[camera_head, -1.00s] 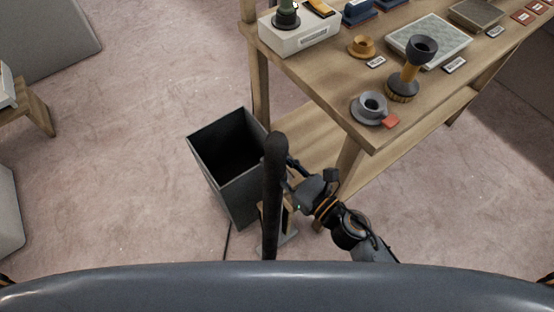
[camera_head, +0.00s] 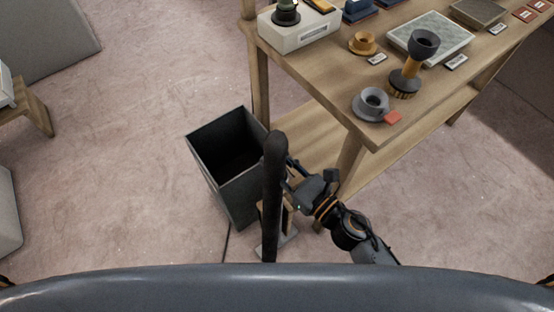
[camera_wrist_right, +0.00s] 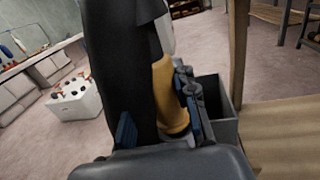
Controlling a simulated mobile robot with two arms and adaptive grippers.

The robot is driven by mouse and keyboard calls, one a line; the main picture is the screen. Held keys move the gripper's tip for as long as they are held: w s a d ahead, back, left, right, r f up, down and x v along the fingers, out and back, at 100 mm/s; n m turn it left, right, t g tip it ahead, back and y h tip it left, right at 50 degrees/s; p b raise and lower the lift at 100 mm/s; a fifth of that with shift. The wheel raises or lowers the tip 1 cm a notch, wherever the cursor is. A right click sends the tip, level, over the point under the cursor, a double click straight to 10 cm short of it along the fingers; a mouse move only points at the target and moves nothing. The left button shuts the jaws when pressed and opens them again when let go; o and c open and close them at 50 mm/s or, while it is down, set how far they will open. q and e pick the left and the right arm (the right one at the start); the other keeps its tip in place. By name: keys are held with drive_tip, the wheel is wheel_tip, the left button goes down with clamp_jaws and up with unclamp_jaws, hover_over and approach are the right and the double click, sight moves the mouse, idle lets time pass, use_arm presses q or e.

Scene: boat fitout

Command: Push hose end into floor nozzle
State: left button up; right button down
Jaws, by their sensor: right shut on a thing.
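A thick black hose (camera_head: 273,195) stands upright in the head view, its rounded top bend towards me. My right gripper (camera_head: 290,171) reaches it from the right and is shut on it near the upper part. In the right wrist view the black hose (camera_wrist_right: 112,70) fills the left of the jaws, with a yellow cylindrical part (camera_wrist_right: 168,98) beside it between the blue pads. I cannot tell how the two join. Below the hose a grey plate with a tan block (camera_head: 288,238) shows on the floor; I cannot tell if it is the floor nozzle. My left gripper is out of view.
An open dark bin (camera_head: 215,165) stands just left of the hose. A wooden workbench (camera_head: 330,95) with fittings and trays is at the upper right, its leg close to my right arm. Carpet floor (camera_head: 120,190) to the left is clear.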

drive_tip(key=c, duration=1.4)
unclamp_jaws()
drive_tip(key=shift+s+f, duration=0.15)
drive_tip(key=shift+f, duration=0.45)
drive_tip(key=o, duration=0.4)
drive_tip(key=shift+r, duration=0.2)
